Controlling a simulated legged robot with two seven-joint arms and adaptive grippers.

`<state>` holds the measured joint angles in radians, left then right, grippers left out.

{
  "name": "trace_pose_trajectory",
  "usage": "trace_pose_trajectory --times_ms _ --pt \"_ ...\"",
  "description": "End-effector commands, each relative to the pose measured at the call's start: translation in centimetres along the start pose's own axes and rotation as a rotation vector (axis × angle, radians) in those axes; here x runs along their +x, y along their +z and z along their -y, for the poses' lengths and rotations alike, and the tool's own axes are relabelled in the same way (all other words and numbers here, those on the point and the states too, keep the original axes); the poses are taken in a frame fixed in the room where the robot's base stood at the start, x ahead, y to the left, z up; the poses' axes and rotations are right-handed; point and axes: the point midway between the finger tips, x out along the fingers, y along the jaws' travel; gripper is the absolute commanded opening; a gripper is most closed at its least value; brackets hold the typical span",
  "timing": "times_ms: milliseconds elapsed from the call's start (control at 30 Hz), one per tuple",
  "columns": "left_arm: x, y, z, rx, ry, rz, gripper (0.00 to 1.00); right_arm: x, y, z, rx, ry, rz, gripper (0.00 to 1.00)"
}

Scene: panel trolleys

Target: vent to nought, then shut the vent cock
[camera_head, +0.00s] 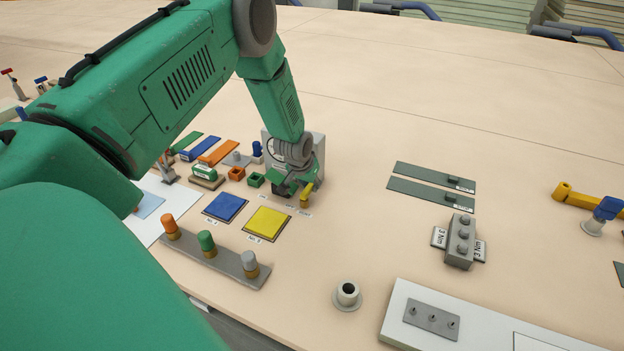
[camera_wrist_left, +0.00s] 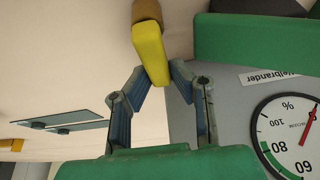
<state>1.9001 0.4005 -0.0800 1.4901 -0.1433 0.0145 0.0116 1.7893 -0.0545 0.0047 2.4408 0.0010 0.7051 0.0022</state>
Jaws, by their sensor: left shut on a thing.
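My left gripper (camera_head: 298,188) reaches down beside a grey housing (camera_head: 319,150) and is shut on a yellow lever (camera_head: 306,196), which I take for the vent cock's handle. In the left wrist view the fingers close around the free end of the yellow lever (camera_wrist_left: 149,50), which has a brown knob at its far end. The needle's reading cannot be told. My right gripper is in neither view.
A blue pad (camera_head: 225,207) and a yellow pad (camera_head: 267,223) lie close in front of the gripper. A grey strip (camera_head: 207,254) with orange, green and grey knobs is nearer. Small orange and green blocks crowd the left side.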

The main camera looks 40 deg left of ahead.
Motion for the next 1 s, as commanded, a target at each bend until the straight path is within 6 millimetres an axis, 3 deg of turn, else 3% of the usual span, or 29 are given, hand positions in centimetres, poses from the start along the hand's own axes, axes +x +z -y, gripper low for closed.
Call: trace_pose_trajectory --times_ms 600,633,667,1000 --pt "0.29 0.94 0.29 -0.040 -0.018 0.021 0.00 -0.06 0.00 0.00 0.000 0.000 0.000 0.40" --pt "0.30 0.96 0.29 -0.040 -0.018 0.021 0.29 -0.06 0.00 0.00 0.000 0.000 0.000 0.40" --pt "0.29 0.96 0.28 -0.040 -0.018 0.021 0.38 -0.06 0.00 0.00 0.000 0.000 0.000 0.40" --pt "0.11 0.40 0.28 -0.038 -0.017 0.009 0.38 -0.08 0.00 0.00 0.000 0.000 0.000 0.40"
